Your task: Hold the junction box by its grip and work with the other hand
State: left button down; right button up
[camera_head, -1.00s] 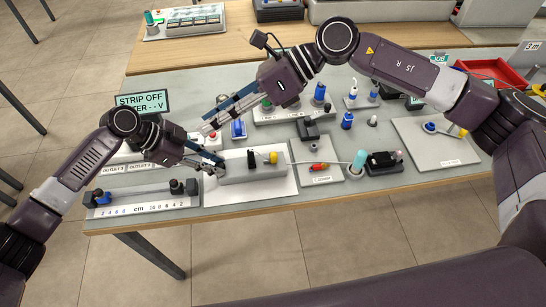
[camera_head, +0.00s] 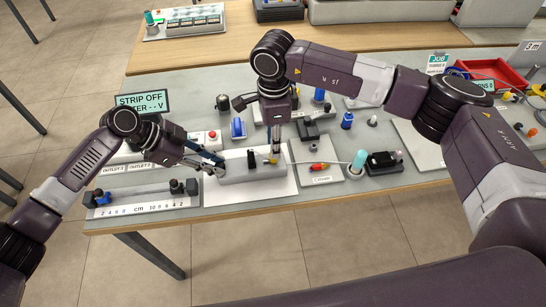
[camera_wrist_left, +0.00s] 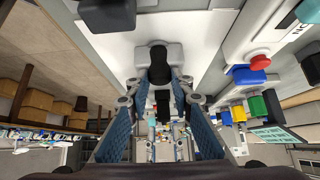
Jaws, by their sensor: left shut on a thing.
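The junction box (camera_head: 238,172), a pale grey block, lies on a white sheet (camera_head: 249,191) near the table's front edge. A black upright part (camera_head: 252,160) and a small yellow part (camera_head: 270,161) show on it. My left gripper (camera_head: 219,170) is shut on the grip at the box's left end. In the left wrist view a dark rounded part (camera_wrist_left: 158,58) shows between its blue-sided fingers (camera_wrist_left: 160,88). My right gripper (camera_head: 276,147) points down over the box's right part, close to the yellow part. Its fingers are seen edge-on, so their opening and any contact are unclear.
A plate with a red-handled tool (camera_head: 319,167) and a teal-topped cylinder (camera_head: 359,158) stand right of the box. A ruler fixture (camera_head: 140,198) lies to the left. A sign (camera_head: 142,102) and blue parts stand behind. The table's front edge is near.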

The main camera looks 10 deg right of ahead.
jog(key=shift+f, duration=2.05)
grip_shut()
